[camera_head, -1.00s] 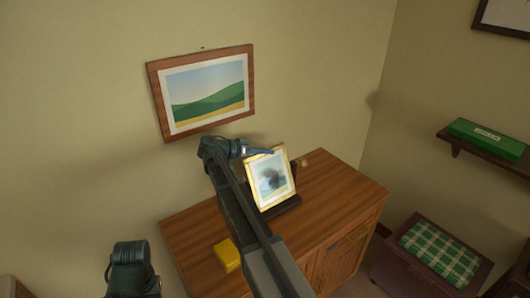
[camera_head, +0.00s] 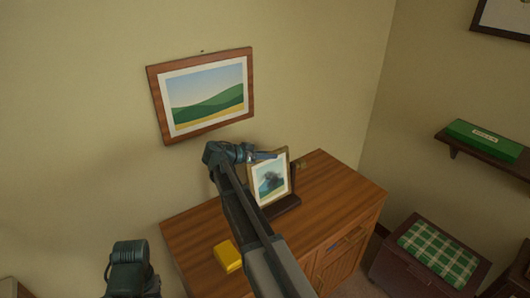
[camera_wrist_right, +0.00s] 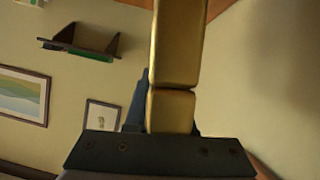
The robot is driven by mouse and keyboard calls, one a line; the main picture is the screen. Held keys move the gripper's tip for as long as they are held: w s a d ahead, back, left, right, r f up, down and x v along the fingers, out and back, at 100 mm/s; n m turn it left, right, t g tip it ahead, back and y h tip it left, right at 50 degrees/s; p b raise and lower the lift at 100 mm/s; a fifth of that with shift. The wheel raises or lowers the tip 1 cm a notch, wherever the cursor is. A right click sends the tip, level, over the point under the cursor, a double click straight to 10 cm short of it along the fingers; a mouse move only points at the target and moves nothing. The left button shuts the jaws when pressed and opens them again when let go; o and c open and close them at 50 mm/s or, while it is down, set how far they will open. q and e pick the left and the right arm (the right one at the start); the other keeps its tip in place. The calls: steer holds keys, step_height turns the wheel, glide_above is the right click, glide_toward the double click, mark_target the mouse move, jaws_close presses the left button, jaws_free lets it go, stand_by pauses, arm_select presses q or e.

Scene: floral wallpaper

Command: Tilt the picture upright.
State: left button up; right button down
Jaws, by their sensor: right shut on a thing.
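A small gold-framed picture (camera_head: 270,181) stands on a dark stand (camera_head: 284,205) on top of a wooden cabinet. It looks close to upright in the head view. My right gripper (camera_head: 266,156) is shut on the frame near its upper left corner, coming from the left. In the right wrist view the gold frame (camera_wrist_right: 177,45) runs up from between the fingers, and one dark finger (camera_wrist_right: 136,104) shows beside it. My left arm shows at the bottom left of the head view, but its gripper is out of view.
A brown-framed landscape (camera_head: 205,95) hangs on the wall behind, slightly askew. A yellow block (camera_head: 228,256) lies on the cabinet (camera_head: 195,228) near its left front. A green box (camera_head: 484,138) sits on a wall shelf at right.

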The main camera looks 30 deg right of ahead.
steer(key=shift+s, duration=0.9)
steer(key=c, duration=0.8)
jaws_free()
steer(key=shift+o, duration=0.2)
steer(key=shift+r, duration=0.1)
steer(key=shift+a+r, duration=0.15)
steer(key=shift+a, duration=0.15)
steer(key=p+v, duration=0.5)
steer(key=v, duration=0.8)
